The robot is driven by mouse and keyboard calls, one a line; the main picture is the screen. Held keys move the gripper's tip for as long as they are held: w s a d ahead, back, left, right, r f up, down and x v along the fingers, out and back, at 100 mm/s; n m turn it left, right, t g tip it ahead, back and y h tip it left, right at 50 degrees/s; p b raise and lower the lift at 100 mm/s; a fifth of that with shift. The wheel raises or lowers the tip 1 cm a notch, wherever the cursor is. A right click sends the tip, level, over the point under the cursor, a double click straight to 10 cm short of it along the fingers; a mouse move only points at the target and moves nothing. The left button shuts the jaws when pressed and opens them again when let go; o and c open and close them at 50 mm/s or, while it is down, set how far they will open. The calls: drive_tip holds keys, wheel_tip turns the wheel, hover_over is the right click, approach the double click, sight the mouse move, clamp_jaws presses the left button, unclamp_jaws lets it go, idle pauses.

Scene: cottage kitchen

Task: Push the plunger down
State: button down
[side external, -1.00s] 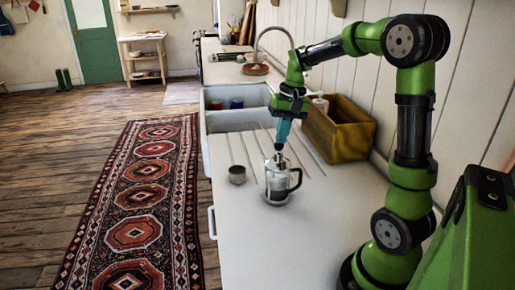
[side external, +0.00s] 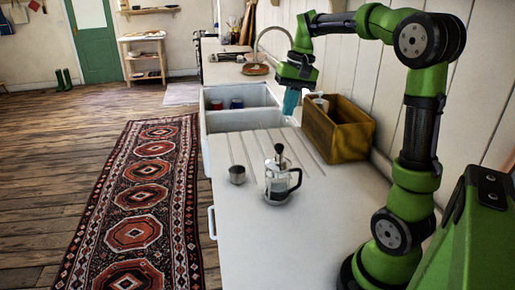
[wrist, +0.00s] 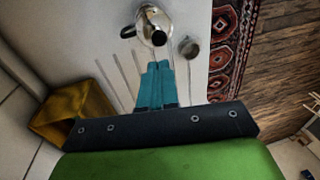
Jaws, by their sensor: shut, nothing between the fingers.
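A glass French press (side external: 278,187) with a dark handle stands upright on the white counter. My gripper (side external: 291,102) is above and behind the press, fingers pointing down, clear of the knob. In the wrist view, my gripper's teal fingers (wrist: 157,68) are shut together with nothing between them. The press (wrist: 152,22) and its knob (wrist: 158,38) appear beyond the fingertips.
A small metal cup (side external: 237,174) stands left of the press. A wooden box (side external: 338,130) sits against the wall on the right, close to my gripper. A sink (side external: 240,108) lies behind. The counter (side external: 315,235) in front is bare.

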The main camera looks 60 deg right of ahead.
drive_tip(key=r, duration=0.5)
drive_tip(key=shift+s+d, duration=0.25)
drive_tip(key=shift+s, duration=0.1)
drive_tip(key=s+a+f+n+t, duration=0.2)
drive_tip(key=s+a+f, duration=0.2)
drive_tip(key=a, duration=0.6)
drive_tip(key=s+a+f+n+t+y, duration=0.1)
drive_tip(key=s+a+f+n+t, duration=0.2)
drive_tip(key=a, duration=0.8)
drive_tip(key=shift+s+a+f+t, duration=0.2)
drive_tip(key=shift+s+f+t, duration=0.1)
drive_tip(key=shift+s+f, duration=0.6)
drive_tip(key=shift+s+r, duration=0.1)
